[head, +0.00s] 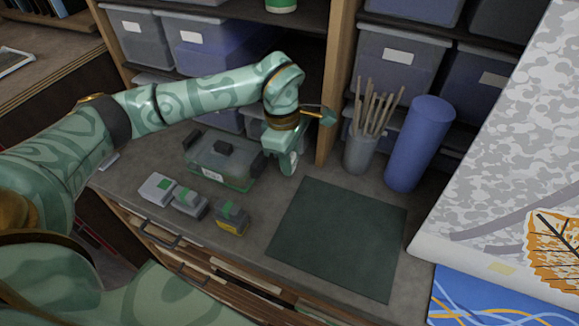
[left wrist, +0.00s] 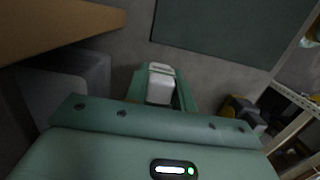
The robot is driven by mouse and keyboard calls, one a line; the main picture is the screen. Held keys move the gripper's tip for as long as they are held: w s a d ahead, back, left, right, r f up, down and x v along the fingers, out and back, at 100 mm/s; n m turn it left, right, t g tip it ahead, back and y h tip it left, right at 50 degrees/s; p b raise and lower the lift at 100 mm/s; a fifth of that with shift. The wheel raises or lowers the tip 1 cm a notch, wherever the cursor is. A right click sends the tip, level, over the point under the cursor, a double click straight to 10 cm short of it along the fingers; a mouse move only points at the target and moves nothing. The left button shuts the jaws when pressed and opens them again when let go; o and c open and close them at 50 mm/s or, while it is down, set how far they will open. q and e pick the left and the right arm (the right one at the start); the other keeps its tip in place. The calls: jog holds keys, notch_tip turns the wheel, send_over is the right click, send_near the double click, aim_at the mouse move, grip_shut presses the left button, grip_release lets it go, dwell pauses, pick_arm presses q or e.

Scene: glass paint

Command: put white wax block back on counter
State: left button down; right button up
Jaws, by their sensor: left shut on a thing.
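My left gripper (head: 286,160) is above the counter (head: 262,187), between the grey case and the dark green mat. In the left wrist view it is shut on a white wax block (left wrist: 160,88), which sits between its two fingers. In the head view the block is mostly hidden by the gripper, and I cannot tell whether it touches the counter. My right gripper is not in view.
Several small blocks with green labels, including a pale one (head: 157,188), a grey one (head: 190,203) and a yellow-based one (head: 232,218), stand near the front edge. A grey case (head: 222,160), dark green mat (head: 340,235), stick cup (head: 361,154) and blue cylinder (head: 419,145) surround the gripper.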

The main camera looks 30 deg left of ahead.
pick_arm(q)
notch_tip(320, 180, down, 3)
jog(key=c, duration=1.5)
grip_release()
jog(key=shift+s, duration=0.1)
jog(key=shift+c, duration=0.2)
jog(key=o, duration=0.4)
jog(key=r, duration=0.4)
jog(key=a+r, duration=0.1)
jog(key=r, duration=0.3)
jog(key=r+p, duration=0.1)
jog(key=r, duration=0.3)
jog(key=shift+a, duration=0.25)
